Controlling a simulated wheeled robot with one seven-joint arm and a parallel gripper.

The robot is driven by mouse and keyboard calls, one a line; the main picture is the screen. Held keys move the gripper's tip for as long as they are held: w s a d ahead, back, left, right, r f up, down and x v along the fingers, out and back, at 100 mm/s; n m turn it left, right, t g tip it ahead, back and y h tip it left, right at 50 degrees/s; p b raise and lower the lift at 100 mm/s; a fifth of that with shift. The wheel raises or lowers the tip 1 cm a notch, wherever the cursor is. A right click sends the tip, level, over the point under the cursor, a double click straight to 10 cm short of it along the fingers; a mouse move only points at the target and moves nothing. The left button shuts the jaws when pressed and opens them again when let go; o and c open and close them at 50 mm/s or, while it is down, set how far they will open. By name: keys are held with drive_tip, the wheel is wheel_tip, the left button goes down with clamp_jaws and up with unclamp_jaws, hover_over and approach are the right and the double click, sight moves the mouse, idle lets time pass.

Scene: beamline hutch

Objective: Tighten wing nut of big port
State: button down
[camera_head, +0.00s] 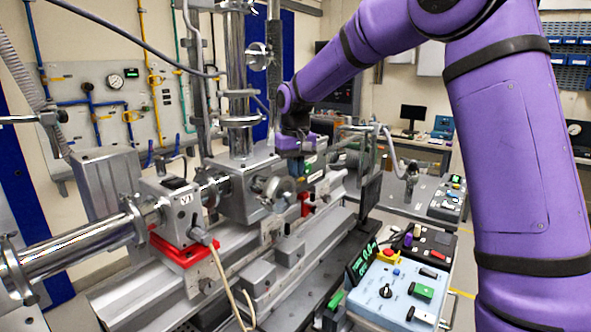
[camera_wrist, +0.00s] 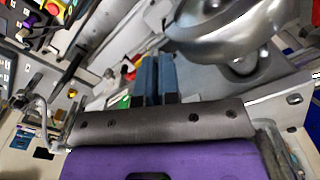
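My gripper (camera_wrist: 157,62) shows in the wrist view as two blue fingers side by side, pressed close together with nothing visible between them. A large round metal port (camera_wrist: 235,28) is just right of the fingers, apart from them in the picture. In the head view, a round port flange (camera_head: 279,189) sits on the front of the steel chamber, below my gripper's purple body (camera_head: 300,144). I cannot make out the wing nut clearly in either view.
A horizontal steel beam pipe (camera_head: 85,243) and a valve box marked V1 (camera_head: 182,208) are left of the chamber. A vertical dark panel (camera_head: 371,178) stands to the right. A control box (camera_head: 392,290) with knobs is at front right, and a cable hangs in front.

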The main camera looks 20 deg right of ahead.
idle(0.4)
drive_tip(key=c, duration=1.6)
unclamp_jaws()
drive_tip(key=n, duration=0.6)
wheel_tip(320, 180, up, 11)
drive_tip(key=s+d+r+m+t, duration=0.1)
drive_tip(key=s+d+m+t, duration=0.1)
drive_tip(key=s, duration=1.2)
drive_tip(key=s+d+m+t, duration=0.1)
drive_tip(key=s+d+m, duration=0.1)
drive_tip(key=s, duration=1.1)
drive_tip(key=shift+s+d+r+m+t+h, duration=0.35)
drive_tip(key=shift+d+m+t+h, duration=0.05)
drive_tip(key=shift+d, duration=0.05)
